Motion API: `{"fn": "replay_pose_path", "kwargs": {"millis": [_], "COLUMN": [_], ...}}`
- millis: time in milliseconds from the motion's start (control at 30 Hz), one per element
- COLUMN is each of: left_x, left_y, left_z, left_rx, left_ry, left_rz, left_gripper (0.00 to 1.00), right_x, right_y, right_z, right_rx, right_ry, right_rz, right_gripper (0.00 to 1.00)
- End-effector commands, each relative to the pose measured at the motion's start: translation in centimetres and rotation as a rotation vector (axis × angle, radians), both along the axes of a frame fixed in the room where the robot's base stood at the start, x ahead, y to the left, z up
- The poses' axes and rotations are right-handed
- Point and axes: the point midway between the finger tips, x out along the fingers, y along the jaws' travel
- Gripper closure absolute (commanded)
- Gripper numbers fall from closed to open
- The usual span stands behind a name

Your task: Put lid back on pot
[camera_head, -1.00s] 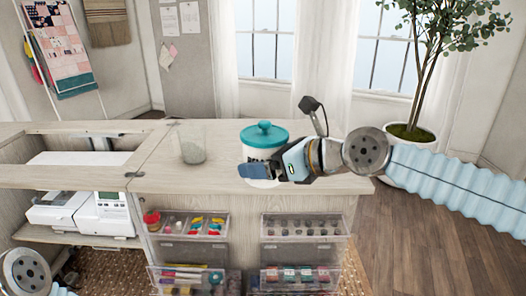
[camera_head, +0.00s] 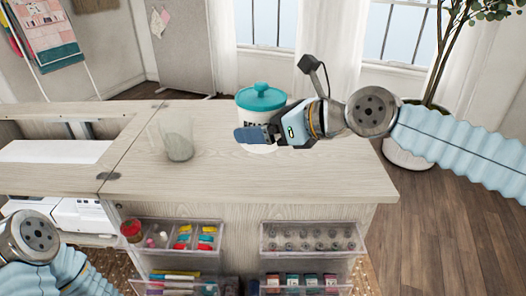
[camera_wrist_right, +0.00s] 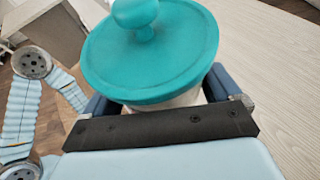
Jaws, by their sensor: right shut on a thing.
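The pot (camera_head: 249,121) is white with dark lettering and stands on the wooden cabinet top. The teal lid (camera_head: 262,97) with a round knob rests on top of it and looks about level. My right gripper (camera_head: 256,135) is low at the pot's front side, with a dark blue finger across the pot's lower body. In the right wrist view the lid (camera_wrist_right: 150,52) fills the upper middle, and the blue fingers sit on both sides of the white body below it. The gripper is shut on the pot. My left gripper is out of view; only left arm links show.
A clear glass jug (camera_head: 178,138) stands left of the pot. The cabinet top (camera_head: 300,185) is clear in front. Clear drawers (camera_head: 312,238) of sewing supplies hang on the front. A recessed opening is at the left, and a potted plant (camera_head: 408,150) stands behind right.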

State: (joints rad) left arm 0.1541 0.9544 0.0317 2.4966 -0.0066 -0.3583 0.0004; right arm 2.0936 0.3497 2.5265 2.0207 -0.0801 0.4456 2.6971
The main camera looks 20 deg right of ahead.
Motion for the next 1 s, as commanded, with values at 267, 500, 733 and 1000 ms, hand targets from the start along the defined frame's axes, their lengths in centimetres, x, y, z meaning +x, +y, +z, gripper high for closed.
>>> {"fn": "replay_pose_path", "kwargs": {"millis": [267, 500, 733, 1000], "left_x": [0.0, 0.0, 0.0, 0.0], "left_y": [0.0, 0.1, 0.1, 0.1], "left_z": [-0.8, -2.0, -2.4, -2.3], "left_rx": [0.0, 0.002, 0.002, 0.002], "left_ry": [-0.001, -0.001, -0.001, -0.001], "left_rz": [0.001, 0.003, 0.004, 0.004], "left_gripper": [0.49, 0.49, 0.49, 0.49], "right_x": [4.4, 7.8, 10.6, 12.7], "right_y": [-1.0, -2.0, -2.8, -3.7], "right_z": [-2.2, -3.6, -6.6, -9.1], "right_rx": [-0.002, 0.001, 0.004, 0.001], "right_ry": [-0.002, -0.004, -0.002, -0.002], "right_rz": [0.002, 0.006, 0.006, -0.001], "right_gripper": [0.64, 0.64, 0.64, 0.64]}}
